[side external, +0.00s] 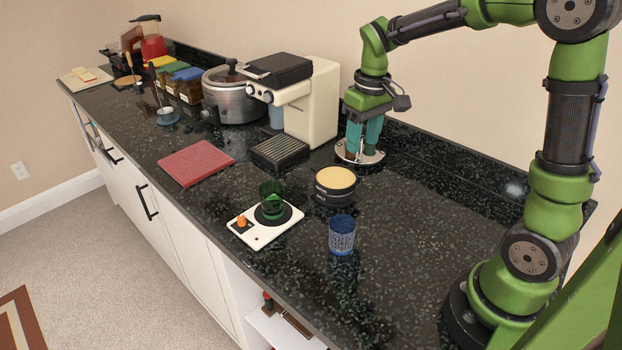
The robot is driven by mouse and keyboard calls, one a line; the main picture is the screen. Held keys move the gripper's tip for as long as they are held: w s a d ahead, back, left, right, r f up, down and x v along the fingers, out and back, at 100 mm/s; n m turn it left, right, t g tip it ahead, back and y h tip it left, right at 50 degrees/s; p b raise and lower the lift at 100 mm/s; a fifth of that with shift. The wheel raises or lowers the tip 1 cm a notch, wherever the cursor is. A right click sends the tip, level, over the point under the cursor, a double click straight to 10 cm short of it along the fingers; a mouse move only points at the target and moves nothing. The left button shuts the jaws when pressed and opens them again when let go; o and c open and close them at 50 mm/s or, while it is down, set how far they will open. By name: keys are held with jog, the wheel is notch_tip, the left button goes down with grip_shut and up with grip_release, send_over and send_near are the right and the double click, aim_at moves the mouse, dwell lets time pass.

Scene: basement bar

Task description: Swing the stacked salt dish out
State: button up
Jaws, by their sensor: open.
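A black round container (335,193) with a pale tan top (335,178) stands on the dark speckled counter; it looks like the stacked salt dish. A band runs around its side, and its tiers appear lined up one above the other. My gripper (361,151) is behind it and a little to the right, pointing down with its teal fingers apart and nothing held between them. The fingertips are over or at a pale round plate (379,157) near the back wall; I cannot tell whether they touch it. The gripper is apart from the black container.
A blue patterned cup (342,235) stands in front of the container. To its left, a green glass (271,201) sits on a white device with an orange knob (242,221). A cream coffee machine (312,105), drip tray (281,152) and red board (196,162) are farther left. Counter right of the cup is clear.

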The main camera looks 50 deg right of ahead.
aim_at(356, 197)
jog(key=shift+n+g, duration=0.3)
jog(key=shift+n, duration=0.5)
jog(key=f, duration=1)
jog(key=d+f, duration=0.1)
jog(key=f, duration=0.5)
jog(key=shift+w, duration=0.4)
grip_shut()
